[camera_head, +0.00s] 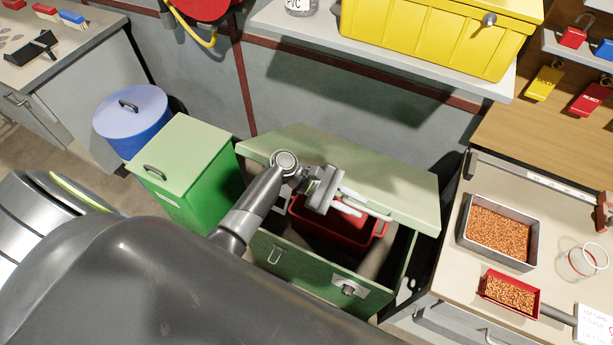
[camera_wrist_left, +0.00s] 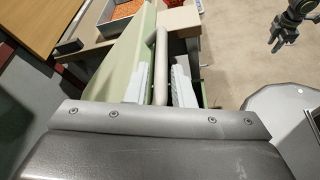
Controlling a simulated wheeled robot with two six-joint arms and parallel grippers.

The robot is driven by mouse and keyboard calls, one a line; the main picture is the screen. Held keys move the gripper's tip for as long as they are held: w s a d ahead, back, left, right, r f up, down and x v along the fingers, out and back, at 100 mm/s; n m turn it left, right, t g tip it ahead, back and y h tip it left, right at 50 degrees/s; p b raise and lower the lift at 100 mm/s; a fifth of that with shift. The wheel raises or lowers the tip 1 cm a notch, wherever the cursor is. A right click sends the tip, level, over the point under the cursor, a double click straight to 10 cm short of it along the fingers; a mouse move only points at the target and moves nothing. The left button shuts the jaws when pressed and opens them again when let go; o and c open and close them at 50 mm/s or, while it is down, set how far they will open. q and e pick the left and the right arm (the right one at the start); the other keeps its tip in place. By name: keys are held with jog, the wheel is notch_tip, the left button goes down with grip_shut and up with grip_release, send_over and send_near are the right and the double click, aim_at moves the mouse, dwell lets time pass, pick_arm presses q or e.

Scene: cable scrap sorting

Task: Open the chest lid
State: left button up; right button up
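The green chest (camera_head: 315,287) stands in the middle of the head view. Its pale green lid (camera_head: 405,185) is raised at a slant, so part of the inside shows. A red bin (camera_head: 330,228) sits within. My left gripper (camera_head: 349,201) is at the pale bar handle (camera_head: 377,215) on the lid's front edge. In the left wrist view the handle (camera_wrist_left: 160,62) runs between the two pale fingers (camera_wrist_left: 160,88), which stand close on both sides of it. What looks like my right gripper (camera_wrist_left: 290,25) shows small at the upper right of that view, over the floor, its finger state unclear.
A green bin (camera_head: 190,172) and a blue drum (camera_head: 132,118) stand left of the chest. A shelf with a yellow box (camera_head: 435,38) hangs above and behind. The right bench holds a grey tray of copper bits (camera_head: 500,232), a red scoop (camera_head: 510,292) and a clear jar (camera_head: 580,262).

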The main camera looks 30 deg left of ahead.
pick_arm(q)
jog(key=b+v, duration=0.2)
jog(key=v, duration=1.3)
jog(key=shift+a, duration=0.45)
jog(key=shift+r, duration=0.1)
